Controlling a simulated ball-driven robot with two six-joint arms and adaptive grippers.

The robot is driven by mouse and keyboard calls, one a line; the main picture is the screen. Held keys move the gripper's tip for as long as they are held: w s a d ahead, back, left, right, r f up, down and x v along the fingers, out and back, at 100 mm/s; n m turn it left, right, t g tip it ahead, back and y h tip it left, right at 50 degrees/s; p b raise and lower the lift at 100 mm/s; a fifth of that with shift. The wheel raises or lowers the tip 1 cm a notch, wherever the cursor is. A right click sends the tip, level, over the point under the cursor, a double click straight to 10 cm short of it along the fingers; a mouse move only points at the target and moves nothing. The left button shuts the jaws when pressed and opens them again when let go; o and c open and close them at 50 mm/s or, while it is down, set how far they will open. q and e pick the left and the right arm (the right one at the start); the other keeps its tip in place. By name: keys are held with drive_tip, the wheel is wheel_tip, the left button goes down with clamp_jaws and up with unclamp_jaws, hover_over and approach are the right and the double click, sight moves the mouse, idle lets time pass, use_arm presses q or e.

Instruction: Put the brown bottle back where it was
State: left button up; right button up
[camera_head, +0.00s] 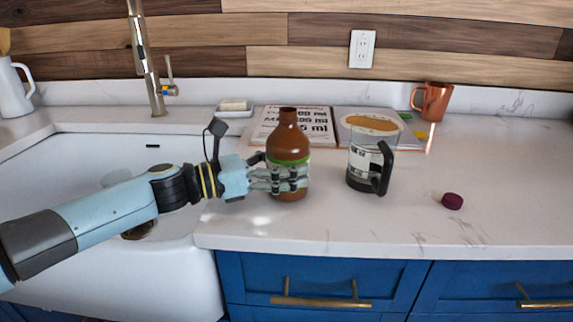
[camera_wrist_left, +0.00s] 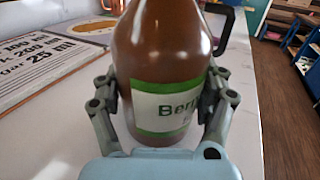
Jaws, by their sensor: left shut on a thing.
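The brown bottle (camera_head: 288,140) stands upright on the white counter, near its front edge and just right of the sink. It has a green-edged label, which also shows on the bottle in the left wrist view (camera_wrist_left: 165,50). My left gripper (camera_head: 285,180) comes in from the left and is shut around the lower half of the bottle. In the left wrist view its fingers (camera_wrist_left: 163,105) press on both sides of the bottle. The bottle's base looks to be at counter level, but whether it touches I cannot tell. My right gripper is not in view.
A glass blender jug (camera_head: 360,165) with a black handle stands close right of the bottle. An open recipe book (camera_head: 290,127) lies behind. A dark red cap (camera_head: 452,201) lies at right, a copper mug (camera_head: 435,100) at the back. The sink (camera_head: 90,170) is left. The right counter is mostly clear.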

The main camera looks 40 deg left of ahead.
use_arm(q)
drive_tip(key=o, duration=1.7)
drive_tip(key=shift+f, duration=0.1)
drive_tip(key=shift+o, duration=0.2)
